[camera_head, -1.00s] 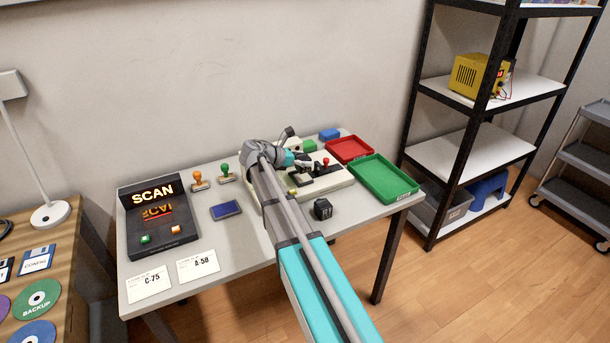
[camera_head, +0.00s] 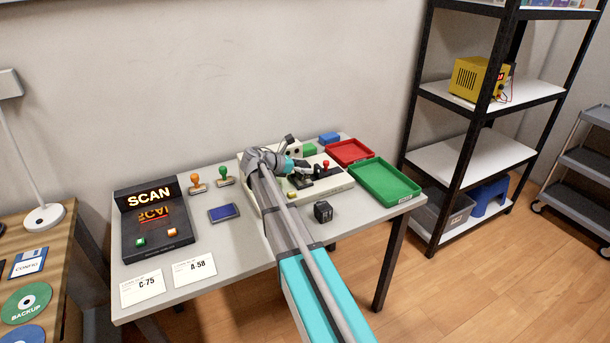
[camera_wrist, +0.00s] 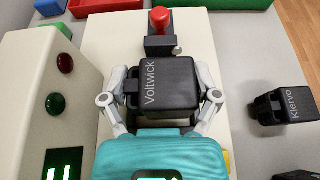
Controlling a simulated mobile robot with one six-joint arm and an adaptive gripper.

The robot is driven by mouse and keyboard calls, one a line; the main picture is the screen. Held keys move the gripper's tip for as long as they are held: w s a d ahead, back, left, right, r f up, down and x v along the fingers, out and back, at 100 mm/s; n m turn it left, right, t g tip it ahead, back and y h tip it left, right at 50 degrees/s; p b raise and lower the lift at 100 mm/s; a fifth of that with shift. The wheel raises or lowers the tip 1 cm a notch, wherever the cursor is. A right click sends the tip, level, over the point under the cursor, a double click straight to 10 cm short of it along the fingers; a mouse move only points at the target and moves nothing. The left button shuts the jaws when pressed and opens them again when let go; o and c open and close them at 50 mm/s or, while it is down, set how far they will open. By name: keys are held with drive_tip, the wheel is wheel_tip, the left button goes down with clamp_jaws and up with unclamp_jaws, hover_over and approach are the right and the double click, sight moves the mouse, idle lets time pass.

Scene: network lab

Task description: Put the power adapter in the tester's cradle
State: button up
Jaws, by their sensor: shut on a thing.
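The power adapter, a black block marked "Voltwick" (camera_wrist: 165,85), is between the fingers of my gripper (camera_wrist: 160,98), which is shut on it. The gripper (camera_head: 292,166) is over the cream tester (camera_head: 335,183) on the grey table. The tester has a raised housing with a red and a green lamp (camera_wrist: 60,85) and a lit green display, left of the adapter in the wrist view. A red-knobbed lever (camera_wrist: 162,22) stands just beyond the adapter. The cradle is not clearly visible; I cannot tell whether the adapter touches it.
A second black adapter marked "Kiervo" (camera_wrist: 285,105) lies right of the tester; it shows in the head view (camera_head: 323,211). Green (camera_head: 413,190) and red (camera_head: 368,156) trays are to the right.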

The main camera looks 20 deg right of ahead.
drive_tip(key=shift+f+b, duration=0.7)
drive_tip(key=shift+f, duration=0.35)
drive_tip(key=shift+f, duration=0.1)
drive_tip(key=o, duration=1.1)
drive_tip(key=shift+r, duration=0.2)
drive_tip(key=shift+a+r, duration=0.1)
drive_tip(key=shift+a, duration=0.1)
drive_tip(key=p+v, duration=0.4)
drive_tip(key=v, duration=0.5)
drive_tip(key=shift+s+a+r, duration=0.1)
drive_tip(key=shift+a+r, duration=0.1)
drive_tip(key=shift+a, duration=0.15)
drive_tip(key=shift+p+v, duration=0.3)
drive_tip(key=shift+v, duration=0.55)
